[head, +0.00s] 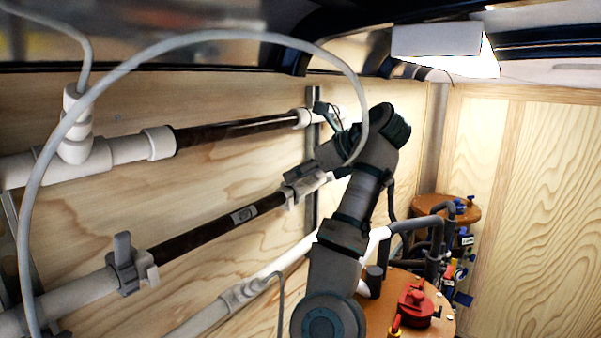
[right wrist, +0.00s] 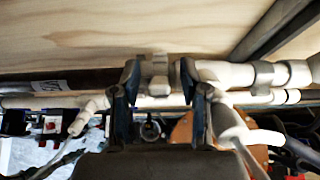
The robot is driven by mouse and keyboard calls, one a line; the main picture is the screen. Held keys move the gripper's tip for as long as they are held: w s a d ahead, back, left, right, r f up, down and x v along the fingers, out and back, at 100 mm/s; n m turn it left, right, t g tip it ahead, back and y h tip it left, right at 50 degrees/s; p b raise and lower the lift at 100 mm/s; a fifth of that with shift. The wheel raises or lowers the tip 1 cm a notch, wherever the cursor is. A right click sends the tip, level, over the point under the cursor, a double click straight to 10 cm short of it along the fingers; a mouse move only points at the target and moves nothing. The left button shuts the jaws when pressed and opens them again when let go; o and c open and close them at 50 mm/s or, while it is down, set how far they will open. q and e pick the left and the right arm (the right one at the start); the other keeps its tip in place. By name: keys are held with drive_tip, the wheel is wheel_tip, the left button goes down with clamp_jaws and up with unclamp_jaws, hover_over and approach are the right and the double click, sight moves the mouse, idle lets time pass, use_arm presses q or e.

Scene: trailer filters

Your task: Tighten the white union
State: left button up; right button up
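A pale union fitting (head: 303,184) with a raised tab sits at the right end of the dark filter tube on the middle pipe. My right gripper (head: 328,160) is beside this end of the pipe, partly hidden by its own arm. In the right wrist view, my right gripper (right wrist: 160,85) has its two fingers apart. A pale tabbed fitting (right wrist: 159,66) shows between them, with gaps on both sides. Whether the fingers reach around it in depth is unclear. My left gripper is not in view.
A similar tabbed fitting (head: 131,263) is at the filter's left end. An upper pipe (head: 128,149) and a lower white pipe (head: 245,292) run along the plywood wall. A grey hose (head: 205,37) arches across. A red valve (head: 413,306) sits on a round brown top.

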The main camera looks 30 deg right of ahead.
drive_tip(key=v, duration=1.1)
drive_tip(key=shift+s+d+r, duration=0.15)
drive_tip(key=shift+s+d, duration=0.05)
drive_tip(key=shift+s, duration=0.15)
